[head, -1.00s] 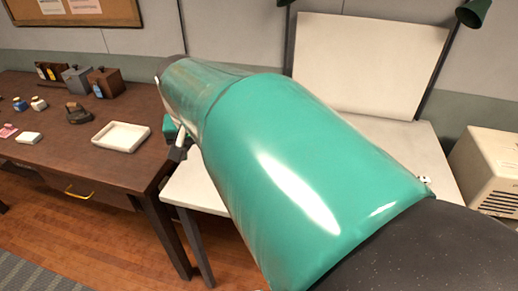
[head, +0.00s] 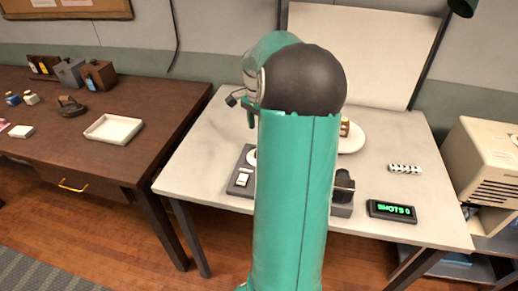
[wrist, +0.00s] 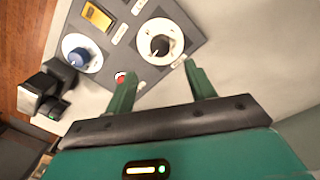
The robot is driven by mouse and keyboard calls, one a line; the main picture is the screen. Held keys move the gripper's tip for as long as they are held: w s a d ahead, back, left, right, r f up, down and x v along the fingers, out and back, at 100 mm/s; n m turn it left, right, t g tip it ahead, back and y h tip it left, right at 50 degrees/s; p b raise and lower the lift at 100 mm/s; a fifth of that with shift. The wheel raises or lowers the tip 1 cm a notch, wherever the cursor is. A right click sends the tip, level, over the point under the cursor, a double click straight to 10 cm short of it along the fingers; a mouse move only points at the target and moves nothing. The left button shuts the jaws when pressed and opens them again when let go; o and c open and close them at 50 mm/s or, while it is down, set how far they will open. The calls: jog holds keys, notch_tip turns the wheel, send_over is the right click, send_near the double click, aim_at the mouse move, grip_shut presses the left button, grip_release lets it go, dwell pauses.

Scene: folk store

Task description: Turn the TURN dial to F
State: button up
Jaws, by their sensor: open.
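In the wrist view a grey control panel (wrist: 120,25) carries two round white-faced dials. One has a black knob (wrist: 160,46) and the other, further left, a blue knob (wrist: 78,54). Their small labels are too blurred to read, so I cannot tell which is TURN or where either points. My gripper (wrist: 161,76) is open and empty, its two green fingers apart, with the black-knobbed dial beyond the gap between them. A red button (wrist: 120,77) is beside the left finger. In the head view my arm hides most of the panel (head: 237,184).
A round white plate (head: 352,139) is partly behind my arm. A dark desk (head: 165,110) with a white tray (head: 113,130) stands left.

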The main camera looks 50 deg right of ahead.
jog(key=f, duration=0.9)
jog(key=shift+s+a+f, duration=0.1)
jog(key=shift+s+f, duration=0.1)
jog(key=shift+f, duration=0.1)
jog(key=c, duration=1)
jog(key=shift+n, duration=0.4)
